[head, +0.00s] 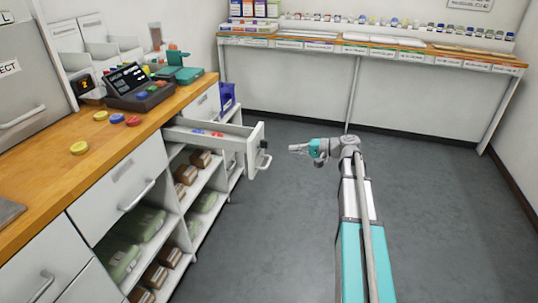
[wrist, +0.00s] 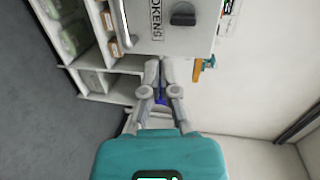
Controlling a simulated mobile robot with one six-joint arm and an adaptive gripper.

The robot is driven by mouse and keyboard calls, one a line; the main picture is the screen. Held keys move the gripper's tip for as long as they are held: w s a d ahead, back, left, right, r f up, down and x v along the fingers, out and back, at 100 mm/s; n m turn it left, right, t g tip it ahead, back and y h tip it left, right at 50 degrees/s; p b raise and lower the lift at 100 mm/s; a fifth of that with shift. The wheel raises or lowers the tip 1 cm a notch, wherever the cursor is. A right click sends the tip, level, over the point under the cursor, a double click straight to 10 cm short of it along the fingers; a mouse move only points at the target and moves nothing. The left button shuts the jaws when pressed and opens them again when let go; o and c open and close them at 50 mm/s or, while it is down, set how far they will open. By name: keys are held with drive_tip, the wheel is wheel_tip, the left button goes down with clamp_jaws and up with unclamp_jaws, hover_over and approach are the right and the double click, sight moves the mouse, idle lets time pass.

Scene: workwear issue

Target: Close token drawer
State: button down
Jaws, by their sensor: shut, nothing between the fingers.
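The token drawer (head: 240,145) is pulled out of the cabinet under the wooden counter in the head view. A few red and blue tokens (head: 207,133) lie inside it. Its white front carries a bar handle and a dark knob. In the wrist view the drawer front (wrist: 180,30) fills the upper middle, with part of a label reading "OKENS". My gripper (head: 293,149) is right of the drawer front in the head view, apart from it, pointing left. Its fingers are together and empty. In the wrist view the gripper (wrist: 158,65) appears below the drawer front's edge.
Open shelves (head: 200,190) below the counter hold brown boxes and green packs. A shut drawer (head: 122,190) is nearer. Round tokens (head: 117,118) and a terminal (head: 137,88) are on the counter. A long bench (head: 370,45) lines the back wall. The grey floor (head: 290,230) is clear.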

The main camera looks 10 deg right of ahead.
drive_tip(key=d+b, duration=0.1)
drive_tip(key=w+d+f+t+y+b, duration=0.1)
drive_tip(key=d, duration=0.1)
drive_tip(key=w+d+f+t+b, duration=0.1)
drive_tip(key=d+b, duration=0.1)
drive_tip(key=shift+d+m, duration=0.1)
drive_tip(key=shift+m, duration=0.3)
drive_tip(key=x, duration=1.4)
drive_tip(key=shift+r, duration=0.25)
